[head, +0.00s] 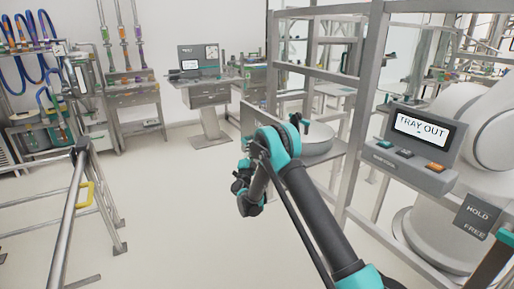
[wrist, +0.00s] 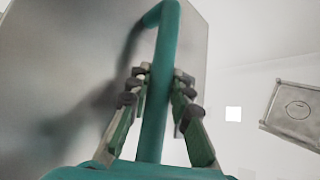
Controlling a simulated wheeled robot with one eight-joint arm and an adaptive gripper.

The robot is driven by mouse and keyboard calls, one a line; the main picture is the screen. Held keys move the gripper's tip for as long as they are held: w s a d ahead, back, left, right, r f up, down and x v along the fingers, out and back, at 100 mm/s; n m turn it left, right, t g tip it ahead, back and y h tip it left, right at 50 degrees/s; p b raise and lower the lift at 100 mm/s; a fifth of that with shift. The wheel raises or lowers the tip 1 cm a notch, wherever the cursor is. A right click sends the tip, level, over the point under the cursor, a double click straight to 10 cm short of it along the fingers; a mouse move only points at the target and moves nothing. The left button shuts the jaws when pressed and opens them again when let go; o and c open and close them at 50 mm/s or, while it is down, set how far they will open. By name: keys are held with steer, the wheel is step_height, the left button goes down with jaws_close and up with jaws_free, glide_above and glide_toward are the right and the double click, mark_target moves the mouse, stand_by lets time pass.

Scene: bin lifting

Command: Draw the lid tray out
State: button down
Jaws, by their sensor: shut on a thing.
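In the wrist view the teal bar handle (wrist: 167,45) runs up the middle and bends toward a plain grey panel (wrist: 75,50) at the left, which looks like the tray's front. My gripper (wrist: 158,88) is shut on this handle, with its fingers on both sides of the bar. In the head view my gripper (head: 245,190) hangs in the middle, left of the metal frame. A grey panel (head: 250,117) shows behind my arm, and a pale round piece (head: 318,148) lies to its right. My arm hides the handle and much of the tray there.
A console (head: 420,130) at the right reads "TRAY OUT". A plate below it reads "HOLD" and "FREE". Metal frame posts (head: 362,110) stand beside my arm. A rail with a yellow handle (head: 87,194) stands at the left. The floor (head: 170,220) between is clear.

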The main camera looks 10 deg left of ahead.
steer(key=shift+s+a, duration=0.1)
steer(key=shift+s, duration=0.05)
steer(key=c, duration=1.3)
jaws_free()
steer(key=shift+c, duration=0.2)
steer(key=v, duration=1.2)
